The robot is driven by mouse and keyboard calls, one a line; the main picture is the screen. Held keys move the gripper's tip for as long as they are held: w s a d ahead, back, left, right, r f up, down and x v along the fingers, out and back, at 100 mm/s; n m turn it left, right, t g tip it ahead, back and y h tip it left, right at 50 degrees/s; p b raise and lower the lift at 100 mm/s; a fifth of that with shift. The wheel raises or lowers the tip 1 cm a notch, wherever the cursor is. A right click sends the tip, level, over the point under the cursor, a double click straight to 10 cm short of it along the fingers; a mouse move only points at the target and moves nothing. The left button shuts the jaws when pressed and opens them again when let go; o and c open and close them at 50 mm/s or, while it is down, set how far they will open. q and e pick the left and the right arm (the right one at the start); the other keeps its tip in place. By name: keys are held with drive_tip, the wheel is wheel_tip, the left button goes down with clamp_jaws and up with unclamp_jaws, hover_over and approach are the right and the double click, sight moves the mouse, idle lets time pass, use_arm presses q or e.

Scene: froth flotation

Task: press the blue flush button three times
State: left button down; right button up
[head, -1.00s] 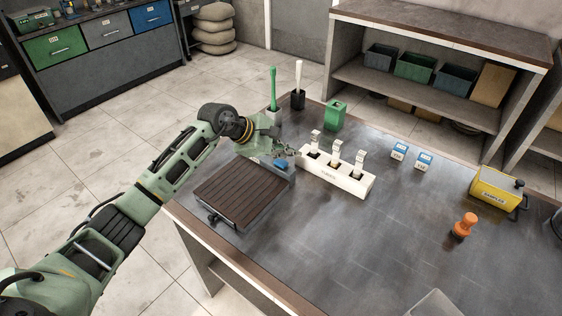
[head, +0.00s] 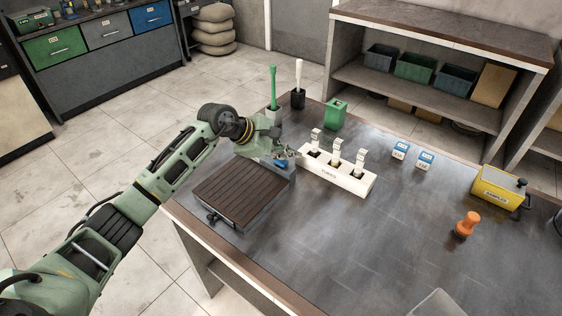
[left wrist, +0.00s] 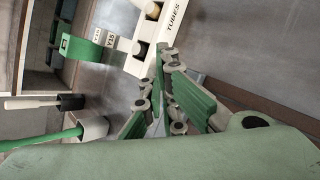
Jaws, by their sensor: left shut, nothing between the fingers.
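The blue flush button (head: 281,164) sits at the back right corner of a grey unit with a brown slatted top (head: 241,193) on the table. My left gripper (head: 287,155) is shut and empty, with its fingertips right at the button in the head view, partly covering it. I cannot tell whether they touch it or whether it is pushed down. In the left wrist view, the closed fingers (left wrist: 161,62) show, and the button is hidden. My right gripper is in neither view.
A white tube rack (head: 337,177) stands just right of the button. Behind it are a green brush (head: 273,88) in a holder, a black-and-white tool (head: 298,86) and a green box (head: 335,114). The table's middle is clear.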

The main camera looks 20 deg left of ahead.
sight(285, 164)
use_arm(q)
drive_tip(key=shift+s+f+b, duration=0.1)
drive_tip(key=shift+f+b, duration=0.45)
drive_tip(key=shift+b, duration=0.05)
idle(0.6)
drive_tip(key=shift+r, duration=0.1)
drive_tip(key=shift+r+p, duration=0.3)
drive_tip(key=shift+r, duration=0.55)
wheel_tip(285, 164, up, 5)
drive_tip(key=shift+p, duration=1.1)
